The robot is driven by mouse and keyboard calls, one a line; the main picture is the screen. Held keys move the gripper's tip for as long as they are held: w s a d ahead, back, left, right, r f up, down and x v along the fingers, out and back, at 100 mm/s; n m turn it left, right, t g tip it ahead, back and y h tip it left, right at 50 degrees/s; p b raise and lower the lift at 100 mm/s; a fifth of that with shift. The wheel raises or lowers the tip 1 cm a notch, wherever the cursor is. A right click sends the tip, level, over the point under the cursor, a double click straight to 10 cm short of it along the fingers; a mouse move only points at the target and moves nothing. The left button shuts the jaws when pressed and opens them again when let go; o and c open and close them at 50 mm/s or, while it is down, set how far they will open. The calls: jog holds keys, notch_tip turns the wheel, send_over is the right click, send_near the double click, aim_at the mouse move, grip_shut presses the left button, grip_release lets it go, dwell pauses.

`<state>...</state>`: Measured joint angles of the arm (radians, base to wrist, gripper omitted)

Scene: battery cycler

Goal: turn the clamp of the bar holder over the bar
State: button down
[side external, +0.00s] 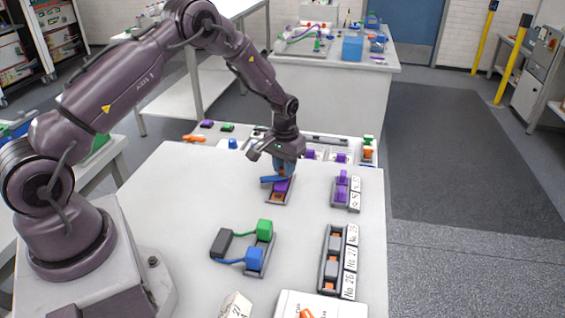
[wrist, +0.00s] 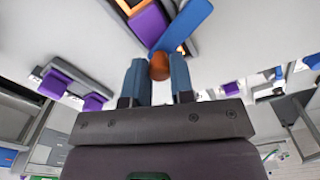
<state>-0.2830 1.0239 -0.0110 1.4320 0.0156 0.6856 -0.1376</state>
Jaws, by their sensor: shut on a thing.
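The bar holder (side external: 276,197) stands on the white table below my gripper (side external: 284,172). A purple bar (side external: 283,187) lies in it and also shows in the wrist view (wrist: 150,24). The blue clamp (side external: 268,180) reaches out to the left in the side view. In the wrist view the blue clamp (wrist: 189,20) runs at an angle from beside the knob, with the purple bar visible to its left. My gripper (wrist: 159,74) is shut on the round orange-brown knob (wrist: 160,66) at the clamp's end. The fingers hide part of the holder in the side view.
A holder with purple pieces (side external: 342,186) stands to the right. A longer grey holder (side external: 333,258) with number labels is at front right. A green block (side external: 265,228) and a blue block (side external: 254,258) are wired to a dark box (side external: 221,242). The table's left middle is clear.

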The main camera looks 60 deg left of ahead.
jog(key=shift+s+d+m, duration=0.3)
jog(key=shift+d+m, duration=0.15)
jog(key=shift+m, duration=0.7)
jog(key=shift+s+d+m, duration=0.25)
jog(key=shift+d+m, duration=0.15)
jog(key=shift+m, duration=0.75)
jog(key=c, duration=1)
grip_release()
jog(key=shift+r, duration=0.1)
notch_tip(320, 180, up, 13)
jog(key=shift+f, duration=0.1)
